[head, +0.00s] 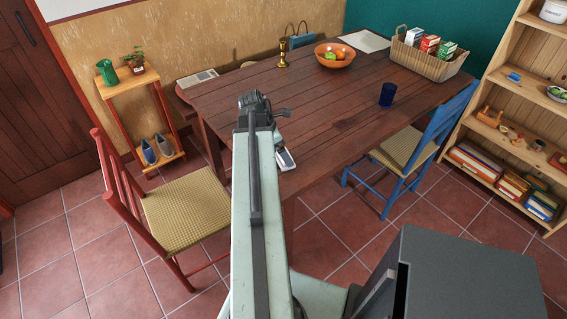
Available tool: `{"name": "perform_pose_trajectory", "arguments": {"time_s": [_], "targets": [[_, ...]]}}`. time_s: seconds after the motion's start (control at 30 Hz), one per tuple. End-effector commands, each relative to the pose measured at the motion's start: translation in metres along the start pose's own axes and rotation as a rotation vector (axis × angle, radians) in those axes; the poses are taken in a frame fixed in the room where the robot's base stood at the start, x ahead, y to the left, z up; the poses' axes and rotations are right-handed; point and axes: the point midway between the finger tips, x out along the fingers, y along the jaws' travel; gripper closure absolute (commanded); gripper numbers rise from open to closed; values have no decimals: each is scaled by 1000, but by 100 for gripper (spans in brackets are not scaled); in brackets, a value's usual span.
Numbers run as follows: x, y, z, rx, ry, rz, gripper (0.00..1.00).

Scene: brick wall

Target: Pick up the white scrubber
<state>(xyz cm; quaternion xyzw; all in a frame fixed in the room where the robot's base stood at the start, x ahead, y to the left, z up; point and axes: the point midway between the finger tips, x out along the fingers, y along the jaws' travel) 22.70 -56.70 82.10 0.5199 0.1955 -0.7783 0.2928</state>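A small white piece with a dark edge (285,159) shows just right of my arm, at the near edge of the brown table (330,120). I cannot tell whether it is the white scrubber or part of my own arm end. No other thing in view is clearly a white scrubber. My raised arm stands in the middle of the picture and hides part of the table's near side. My gripper's fingertips cannot be made out, so I cannot tell whether it is open or shut.
The table bears a brass candlestick (282,54), an orange fruit bowl (334,60), a basket of cartons (432,66), a blue cup (387,94) and white paper (364,41). A red chair (185,210) and a blue chair (405,148) flank my arm. Shelves (520,110) stand right.

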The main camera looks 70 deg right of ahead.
Motion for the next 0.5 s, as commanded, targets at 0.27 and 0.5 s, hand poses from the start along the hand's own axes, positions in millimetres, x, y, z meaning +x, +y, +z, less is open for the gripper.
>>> {"name": "perform_pose_trajectory", "arguments": {"time_s": [0.27,0.5], "targets": [[37,1,-4,0,0,0,0],[34,1,-3,-1,0,0,25]]}}
